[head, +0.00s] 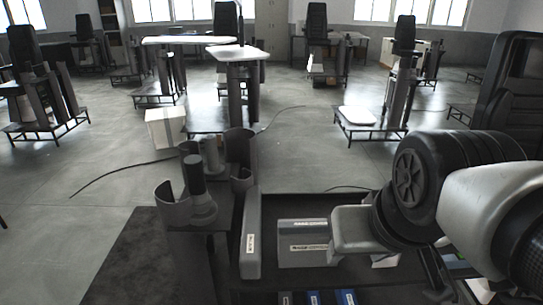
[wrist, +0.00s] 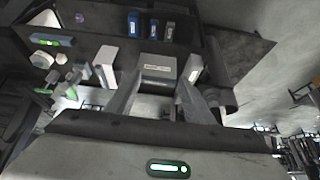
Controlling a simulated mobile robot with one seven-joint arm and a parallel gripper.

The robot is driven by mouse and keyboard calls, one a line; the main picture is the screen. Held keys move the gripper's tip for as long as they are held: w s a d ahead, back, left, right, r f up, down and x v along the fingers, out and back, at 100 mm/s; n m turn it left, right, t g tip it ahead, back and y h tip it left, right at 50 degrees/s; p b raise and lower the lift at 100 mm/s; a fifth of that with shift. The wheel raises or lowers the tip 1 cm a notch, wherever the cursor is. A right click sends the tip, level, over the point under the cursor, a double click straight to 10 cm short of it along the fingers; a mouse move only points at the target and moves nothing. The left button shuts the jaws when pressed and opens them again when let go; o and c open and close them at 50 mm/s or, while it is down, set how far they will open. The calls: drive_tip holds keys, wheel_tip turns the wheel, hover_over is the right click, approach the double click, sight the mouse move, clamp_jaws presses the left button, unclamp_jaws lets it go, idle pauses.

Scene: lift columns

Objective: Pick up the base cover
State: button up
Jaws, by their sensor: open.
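My gripper (wrist: 158,88) is open, its two fingers apart and empty in the wrist view. A grey box with a pale label (wrist: 158,67) lies just beyond the fingertips, between them in the picture. It seems to be the grey labelled box (head: 303,245) in the dark tray in the head view, partly behind my arm. A narrow long grey part with a label (head: 250,240) stands left of it. The labels are too small to read, so I cannot tell which part is the base cover. My fingertips are not clear in the head view.
Blue and dark small boxes (head: 314,298) lie at the tray's near edge. Dark cylindrical holders (head: 205,185) stand left of the tray (head: 335,203). Lift columns on frames (head: 238,85) and a white bin (head: 166,128) stand beyond on open floor. A cable (head: 125,168) lies on the floor.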

drive_tip(key=o, duration=0.3)
drive_tip(key=shift+w+a+r, duration=0.15)
drive_tip(key=shift+a, duration=0.05)
drive_tip(key=o, duration=0.6)
drive_tip(key=w+n, duration=0.2)
drive_tip(key=w, duration=0.2)
drive_tip(key=w+r+n+g+b, duration=0.1)
drive_tip(key=w+n, duration=0.1)
drive_tip(key=w, duration=0.1)
drive_tip(key=w+n+g, duration=0.1)
drive_tip(key=w+n, duration=0.1)
drive_tip(key=w, duration=0.2)
drive_tip(key=shift+w+d+r+b, duration=0.1)
drive_tip(key=shift+w+r+b, duration=0.15)
drive_tip(key=shift+w+b, duration=0.15)
drive_tip(key=n+g+b, duration=0.3)
drive_tip(key=n+g, duration=0.1)
drive_tip(key=n, duration=0.8)
hover_over(309, 232)
drive_tip(key=w, duration=0.3)
wheel_tip(309, 232, down, 16)
wheel_tip(309, 232, down, 11)
drive_tip(key=shift+s+d+f, duration=0.1)
drive_tip(key=shift+s+d, duration=0.05)
drive_tip(key=shift+d+f, duration=0.1)
drive_tip(key=shift+f, duration=3.05)
